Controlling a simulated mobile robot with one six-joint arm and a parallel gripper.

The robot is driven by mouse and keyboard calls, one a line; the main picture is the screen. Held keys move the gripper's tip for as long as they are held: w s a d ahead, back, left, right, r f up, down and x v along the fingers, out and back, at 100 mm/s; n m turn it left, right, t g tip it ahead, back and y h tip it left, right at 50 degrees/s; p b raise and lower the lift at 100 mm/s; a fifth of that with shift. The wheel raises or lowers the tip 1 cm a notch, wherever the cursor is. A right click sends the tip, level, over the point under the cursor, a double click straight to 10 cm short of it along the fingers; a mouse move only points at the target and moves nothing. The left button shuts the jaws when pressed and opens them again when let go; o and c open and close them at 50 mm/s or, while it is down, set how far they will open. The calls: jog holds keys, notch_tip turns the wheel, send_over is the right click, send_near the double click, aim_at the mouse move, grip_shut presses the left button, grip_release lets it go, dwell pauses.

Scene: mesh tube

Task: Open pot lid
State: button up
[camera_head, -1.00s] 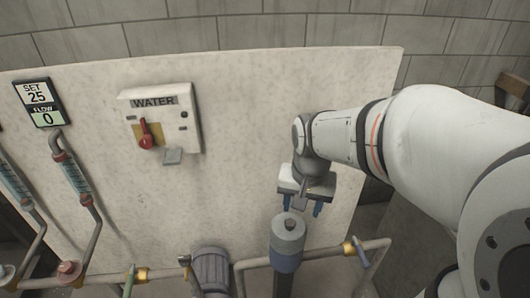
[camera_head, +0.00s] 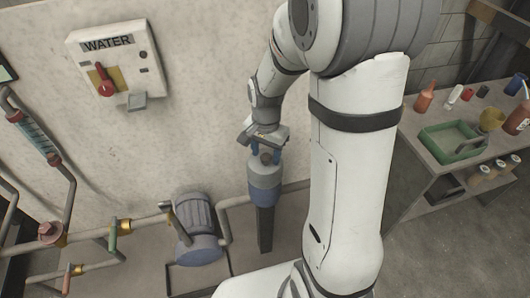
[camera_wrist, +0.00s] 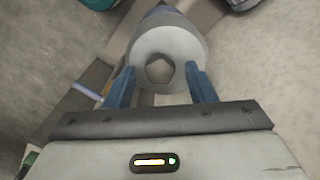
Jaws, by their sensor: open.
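The pot is a grey-blue cylinder with a pale round lid (camera_wrist: 190,48), which has a dark faceted knob (camera_wrist: 159,69) in its middle. In the head view the pot (camera_head: 265,183) stands on a dark post in the pipework, below my gripper (camera_head: 266,152). In the wrist view the blue fingers of my gripper (camera_wrist: 162,88) are apart, one on each side of the knob's near side, over the lid. Nothing is held between them. I cannot tell whether the fingertips touch the lid.
A pump (camera_head: 196,228) and pipes stand left of the pot. A panel with a red-handled water switch box (camera_head: 115,65) is behind. A table (camera_head: 428,168) at the right holds a green tray (camera_head: 425,149), bottles and a yellow cup (camera_head: 491,120). My arm hides the middle.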

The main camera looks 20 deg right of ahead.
jog(key=shift+f, duration=0.2)
jog(key=shift+c, duration=0.2)
grip_shut()
dwell(0.4)
